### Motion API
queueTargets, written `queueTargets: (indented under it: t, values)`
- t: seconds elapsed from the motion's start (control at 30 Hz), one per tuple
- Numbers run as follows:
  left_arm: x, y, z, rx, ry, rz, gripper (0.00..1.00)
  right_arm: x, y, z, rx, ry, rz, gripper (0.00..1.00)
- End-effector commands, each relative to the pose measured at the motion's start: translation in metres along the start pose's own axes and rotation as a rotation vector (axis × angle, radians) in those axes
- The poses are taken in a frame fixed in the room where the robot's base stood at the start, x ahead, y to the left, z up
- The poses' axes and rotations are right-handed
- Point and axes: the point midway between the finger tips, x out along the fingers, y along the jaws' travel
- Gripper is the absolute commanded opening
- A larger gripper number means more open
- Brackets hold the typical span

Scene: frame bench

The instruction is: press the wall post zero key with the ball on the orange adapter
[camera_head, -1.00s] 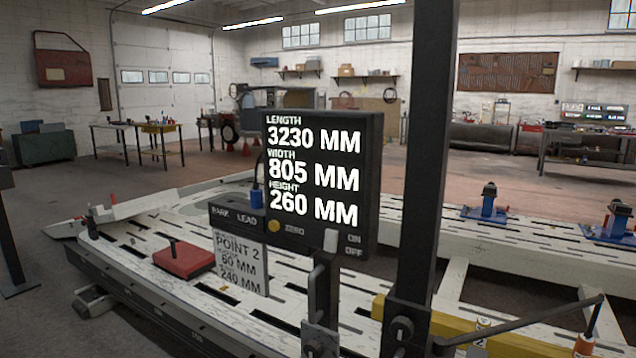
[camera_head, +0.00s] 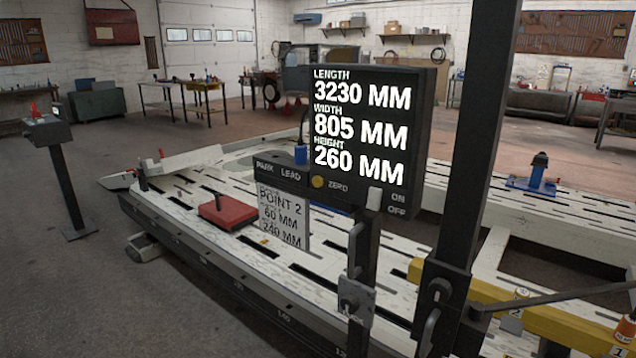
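The wall post display (camera_head: 362,130) reads length 3230 MM, width 805 MM and height 260 MM. The zero key (camera_head: 317,182) is a round yellow button under the screen, left of the word ZERO. A small ON/OFF lever (camera_head: 374,199) is at the display's lower right. A blue piece (camera_head: 301,154) stands in the holder marked PARK and LEAD. An orange cylinder (camera_head: 625,331) shows at the lower right edge; I cannot tell whether it is the orange adapter, and no ball shows on it. Neither of my grippers is in view.
A dark upright post (camera_head: 482,140) stands right of the display. A yellow beam (camera_head: 540,313) crosses the slotted white bench (camera_head: 345,250). A grey pedestal (camera_head: 68,180) stands at left on open floor.

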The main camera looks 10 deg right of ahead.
Motion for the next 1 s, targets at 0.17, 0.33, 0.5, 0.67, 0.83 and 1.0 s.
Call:
queueTargets:
  t: [0.17,0.33,0.5,0.67,0.83,1.0]
  values:
    - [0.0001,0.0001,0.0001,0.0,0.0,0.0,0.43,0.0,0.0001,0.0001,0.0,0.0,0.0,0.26]
    - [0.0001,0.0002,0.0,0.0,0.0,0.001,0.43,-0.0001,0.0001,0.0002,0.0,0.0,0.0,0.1]
    - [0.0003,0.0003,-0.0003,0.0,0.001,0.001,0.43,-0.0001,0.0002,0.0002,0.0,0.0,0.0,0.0]
    - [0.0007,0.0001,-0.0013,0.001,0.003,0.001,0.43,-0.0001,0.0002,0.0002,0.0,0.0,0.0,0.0]
    - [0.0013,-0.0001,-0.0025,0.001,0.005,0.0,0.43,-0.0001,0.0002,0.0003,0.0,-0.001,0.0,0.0]
    - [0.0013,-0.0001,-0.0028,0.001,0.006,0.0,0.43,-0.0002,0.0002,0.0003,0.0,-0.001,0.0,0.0]
